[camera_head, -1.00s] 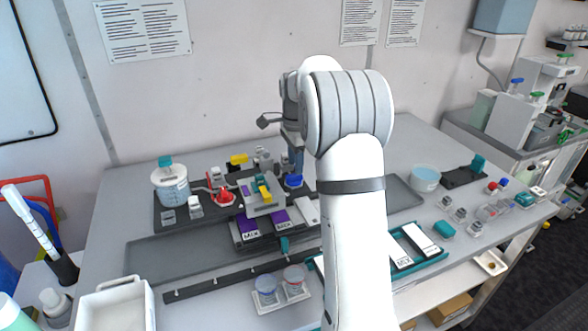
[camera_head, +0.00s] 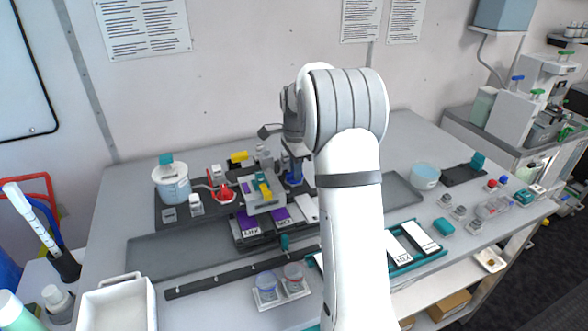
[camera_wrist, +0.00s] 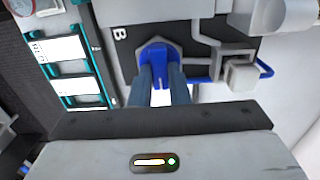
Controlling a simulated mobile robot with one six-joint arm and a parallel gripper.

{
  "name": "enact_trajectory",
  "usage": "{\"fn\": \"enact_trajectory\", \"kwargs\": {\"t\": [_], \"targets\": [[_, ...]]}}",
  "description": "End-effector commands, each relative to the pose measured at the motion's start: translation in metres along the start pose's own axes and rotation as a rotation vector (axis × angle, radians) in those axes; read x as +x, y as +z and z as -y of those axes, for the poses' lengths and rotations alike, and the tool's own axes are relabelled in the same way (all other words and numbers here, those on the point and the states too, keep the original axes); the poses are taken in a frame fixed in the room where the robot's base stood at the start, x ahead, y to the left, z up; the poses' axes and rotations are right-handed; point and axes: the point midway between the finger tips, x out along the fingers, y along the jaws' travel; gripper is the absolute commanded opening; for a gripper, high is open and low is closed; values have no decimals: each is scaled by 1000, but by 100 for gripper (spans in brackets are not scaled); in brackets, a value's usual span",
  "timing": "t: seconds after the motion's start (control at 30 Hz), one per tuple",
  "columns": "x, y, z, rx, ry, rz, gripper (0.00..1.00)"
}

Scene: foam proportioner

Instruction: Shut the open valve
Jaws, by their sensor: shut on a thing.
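A blue valve handle (camera_wrist: 158,56) sits on a dark plate marked B in the wrist view. It also shows in the head view (camera_head: 294,180), at the right end of the bench rig. My gripper (camera_wrist: 161,88) is shut on this handle, with one finger on each side of it. The fingers hide part of the handle's sides. In the head view my gripper (camera_head: 294,166) reaches down onto the handle, partly hidden by my arm. A red valve handle (camera_head: 224,194) and a yellow handle (camera_head: 239,158) stand farther left on the rig.
Grey pipework (camera_wrist: 237,68) with a blue piece lies close right of the handle in the wrist view. A teal rack (camera_head: 428,262) with white cards and a cup holder (camera_head: 282,292) lie nearer the front.

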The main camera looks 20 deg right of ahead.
Motion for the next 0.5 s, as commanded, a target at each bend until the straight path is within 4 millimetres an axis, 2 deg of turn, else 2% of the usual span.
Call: {"fn": "enact_trajectory", "kwargs": {"t": [0.13, 0.17, 0.5], "targets": [[0, 0, 0, 0, -1, 0, 0], [0, 6, 0, 1, 0, 0, 0], [0, -1, 1, -67, -1, 0, 0]]}}
